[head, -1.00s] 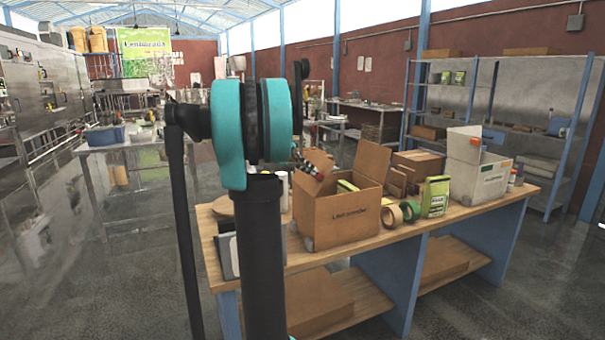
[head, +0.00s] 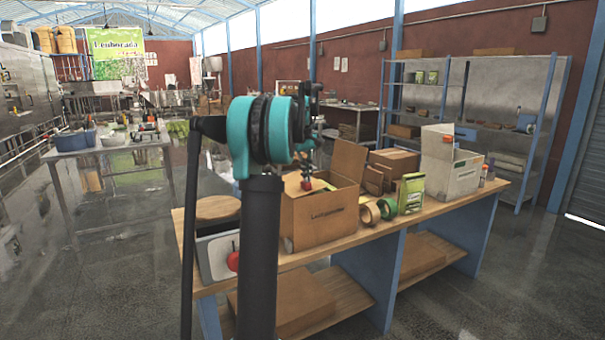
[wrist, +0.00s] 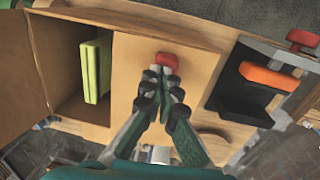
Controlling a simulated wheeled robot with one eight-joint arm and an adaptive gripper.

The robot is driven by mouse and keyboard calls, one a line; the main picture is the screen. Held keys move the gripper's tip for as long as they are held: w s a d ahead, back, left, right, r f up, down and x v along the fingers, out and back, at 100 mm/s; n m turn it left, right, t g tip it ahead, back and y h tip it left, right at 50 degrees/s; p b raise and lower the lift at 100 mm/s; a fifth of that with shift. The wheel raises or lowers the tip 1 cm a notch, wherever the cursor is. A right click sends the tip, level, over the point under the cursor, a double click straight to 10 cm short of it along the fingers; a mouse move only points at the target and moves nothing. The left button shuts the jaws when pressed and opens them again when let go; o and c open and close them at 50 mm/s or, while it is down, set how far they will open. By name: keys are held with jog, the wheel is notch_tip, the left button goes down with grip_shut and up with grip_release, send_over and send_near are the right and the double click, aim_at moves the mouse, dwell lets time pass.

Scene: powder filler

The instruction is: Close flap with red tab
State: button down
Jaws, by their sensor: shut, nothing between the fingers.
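The open cardboard box (head: 322,222) stands on the wooden bench. In the wrist view, the flap with the red tab (wrist: 168,61) is a tan panel (wrist: 195,65) in the middle, reaching over part of the box opening. A green packet (wrist: 95,70) shows in the uncovered part. Another flap stands open at left (wrist: 20,75); the raised flap also shows in the head view (head: 348,160). My gripper (wrist: 165,76) is shut and empty, its fingertips right at the red tab; contact is hard to tell. In the head view my arm partly hides the gripper and flap.
Tape rolls (head: 378,210), a green bag (head: 411,193) and a white box (head: 450,163) stand right of the box. A blue-framed shelf (head: 460,110) stands behind. The floor in front is clear.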

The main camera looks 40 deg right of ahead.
jog(key=shift+s+d+f, duration=0.1)
jog(key=shift+d+f, duration=0.15)
jog(key=shift+f, duration=0.15)
jog(key=shift+r, duration=0.1)
dwell(0.5)
notch_tip(320, 180, up, 15)
jog(key=shift+r, duration=0.15)
dwell(0.8)
jog(key=shift+s, duration=0.1)
